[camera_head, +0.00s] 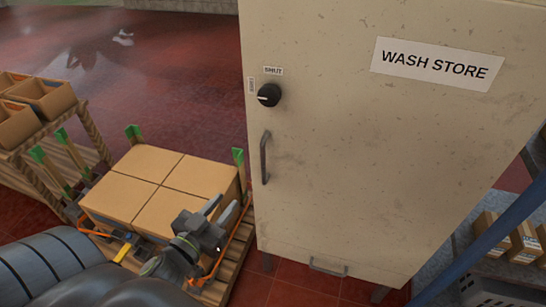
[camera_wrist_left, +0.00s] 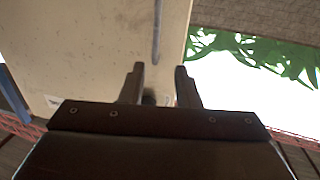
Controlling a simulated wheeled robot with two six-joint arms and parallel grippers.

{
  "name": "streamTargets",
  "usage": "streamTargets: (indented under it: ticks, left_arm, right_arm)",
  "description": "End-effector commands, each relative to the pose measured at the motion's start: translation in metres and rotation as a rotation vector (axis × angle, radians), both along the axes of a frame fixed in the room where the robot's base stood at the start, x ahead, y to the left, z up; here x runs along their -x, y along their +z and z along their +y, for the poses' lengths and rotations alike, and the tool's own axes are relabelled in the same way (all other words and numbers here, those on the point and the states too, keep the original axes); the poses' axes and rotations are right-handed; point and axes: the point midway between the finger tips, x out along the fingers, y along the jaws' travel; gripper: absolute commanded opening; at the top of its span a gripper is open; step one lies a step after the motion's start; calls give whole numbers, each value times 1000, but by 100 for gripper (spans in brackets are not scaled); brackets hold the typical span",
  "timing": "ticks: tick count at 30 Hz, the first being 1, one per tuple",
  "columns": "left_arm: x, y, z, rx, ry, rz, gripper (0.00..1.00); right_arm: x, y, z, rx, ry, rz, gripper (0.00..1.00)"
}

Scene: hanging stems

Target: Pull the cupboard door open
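The cream cupboard door (camera_head: 350,170) stands upright and looks closed, with a "WASH STORE" sign (camera_head: 437,64). A grey vertical bar handle (camera_head: 265,158) is on its left side; it also shows in the left wrist view (camera_wrist_left: 157,30). Above it is a black round knob (camera_head: 269,95), its white mark pointing left. A "SHUT" label is above the knob; a sideways label to its left is too small to read. My left gripper (camera_head: 221,209) is open and empty, below and left of the handle, apart from it. In the wrist view, its fingers partly frame the dark knob. My right gripper is not in view.
A pallet of cardboard boxes (camera_head: 160,188) with green-topped corner posts stands left of the cupboard, beneath my left gripper. A wooden rack with cartons (camera_head: 40,98) is farther left. A small horizontal handle (camera_head: 327,268) is low on the cupboard. A blue bar (camera_head: 490,240) crosses the lower right.

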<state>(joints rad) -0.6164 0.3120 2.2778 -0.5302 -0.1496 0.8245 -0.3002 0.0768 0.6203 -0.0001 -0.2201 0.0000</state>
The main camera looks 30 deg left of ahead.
Motion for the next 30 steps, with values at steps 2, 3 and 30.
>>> streamTargets:
  ticks: [2,3,30]
  left_arm:
    - [1,9,-3,2,-8,-19,29]
    - [1,11,-3,3,-10,-24,29]
    - [-139,14,2,3,-10,-26,29]
  right_arm:
    - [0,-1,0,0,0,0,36]
    - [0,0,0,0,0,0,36]
    - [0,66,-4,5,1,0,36]
